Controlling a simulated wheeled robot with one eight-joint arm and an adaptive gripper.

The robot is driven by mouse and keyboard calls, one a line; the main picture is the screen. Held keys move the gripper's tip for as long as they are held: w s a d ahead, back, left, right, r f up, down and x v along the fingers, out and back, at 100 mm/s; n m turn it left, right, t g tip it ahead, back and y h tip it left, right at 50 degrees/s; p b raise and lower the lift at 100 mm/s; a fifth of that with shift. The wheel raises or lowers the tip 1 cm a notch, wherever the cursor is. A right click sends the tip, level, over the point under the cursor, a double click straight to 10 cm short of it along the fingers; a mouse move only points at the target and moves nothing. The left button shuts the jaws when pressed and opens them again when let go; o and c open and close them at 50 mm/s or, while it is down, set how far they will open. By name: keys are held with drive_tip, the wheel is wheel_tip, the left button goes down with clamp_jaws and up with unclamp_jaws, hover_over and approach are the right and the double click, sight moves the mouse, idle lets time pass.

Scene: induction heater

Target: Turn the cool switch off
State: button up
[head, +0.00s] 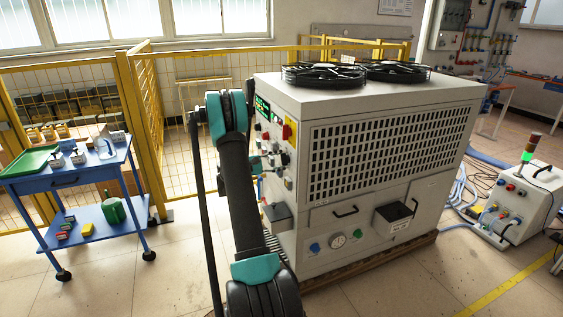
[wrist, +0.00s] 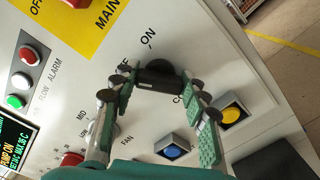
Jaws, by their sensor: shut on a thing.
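The cool switch (wrist: 158,72) is a black rotary knob on the pale control panel, in the middle of the wrist view. "ON" is printed above it, and a label starting "CO" is partly covered below it. My gripper (wrist: 157,84) has one teal-padded finger on either side of the knob and is shut on it. The knob's exact pointing is hard to tell behind the fingers. In the head view my gripper (head: 257,164) is at the left face of the large grey machine (head: 318,218), with the knob itself hidden or too small to single out.
Near the fingers are a yellow button (wrist: 232,112), a blue button (wrist: 173,149) and a red knob (wrist: 72,159). A red lamp (wrist: 29,55) sits further left. A blue cart (head: 60,182) and yellow fence (head: 160,130) stand left of the machine, with clear floor between.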

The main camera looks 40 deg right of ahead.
drive_tip(key=shift+m, duration=2)
drive_tip(key=o, duration=1.2)
drive_tip(key=shift+a, duration=0.1)
drive_tip(key=v, duration=1.1)
drive_tip(key=shift+a, duration=0.4)
drive_tip(key=shift+a+f, duration=0.1)
